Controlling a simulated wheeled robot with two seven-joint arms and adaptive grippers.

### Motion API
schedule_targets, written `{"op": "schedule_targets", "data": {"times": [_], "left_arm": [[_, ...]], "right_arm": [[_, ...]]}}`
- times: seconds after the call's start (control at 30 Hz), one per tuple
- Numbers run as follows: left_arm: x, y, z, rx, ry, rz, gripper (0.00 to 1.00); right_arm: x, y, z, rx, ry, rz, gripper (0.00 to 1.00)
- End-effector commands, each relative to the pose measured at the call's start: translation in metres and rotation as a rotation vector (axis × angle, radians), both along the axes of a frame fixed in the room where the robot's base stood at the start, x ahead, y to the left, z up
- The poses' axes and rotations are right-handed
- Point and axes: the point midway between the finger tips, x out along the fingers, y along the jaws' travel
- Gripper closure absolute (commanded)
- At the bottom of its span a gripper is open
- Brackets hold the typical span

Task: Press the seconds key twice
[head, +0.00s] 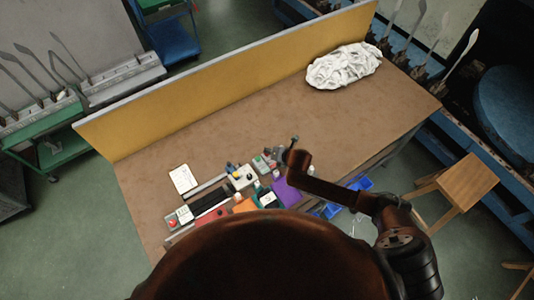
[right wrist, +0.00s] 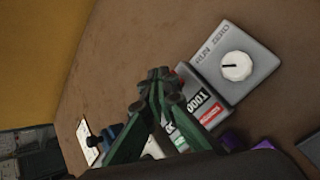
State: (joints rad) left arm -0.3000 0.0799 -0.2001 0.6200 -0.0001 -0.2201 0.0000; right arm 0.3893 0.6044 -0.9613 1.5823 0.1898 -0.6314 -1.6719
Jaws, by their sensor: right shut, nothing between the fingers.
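My right gripper (right wrist: 158,78) is shut and empty, its green fingers together over the grey counter box (right wrist: 207,88) in the right wrist view. The counter shows 0001 in a dark window, with a red label below it. A small bit of red shows beside the fingertips; the fingers hide most of that end, so I cannot tell which key is there or whether they touch it. In the head view my right gripper (head: 285,153) is above the cluster of small devices at the table's front edge. My left gripper is out of view.
A grey box with a white dial (right wrist: 236,66), marked RUN and ZERO, adjoins the counter. A white card (head: 183,179) lies to the left of the devices. A white crumpled heap (head: 344,66) lies at the back right. The brown table (head: 235,125) is clear in the middle.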

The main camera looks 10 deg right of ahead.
Motion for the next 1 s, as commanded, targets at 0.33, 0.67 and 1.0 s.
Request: {"op": "schedule_targets", "data": {"times": [0.33, 0.67, 1.0], "left_arm": [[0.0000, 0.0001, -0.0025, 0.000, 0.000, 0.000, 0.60], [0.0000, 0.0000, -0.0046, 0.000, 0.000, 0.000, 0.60], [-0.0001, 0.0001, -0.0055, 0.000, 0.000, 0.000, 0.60]], "right_arm": [[0.0000, 0.0000, -0.0045, 0.000, 0.000, 0.000, 1.00], [-0.0001, 0.0002, -0.0084, 0.001, 0.001, 0.000, 1.00], [-0.0004, 0.0001, -0.0104, 0.001, 0.001, 0.000, 1.00]]}}
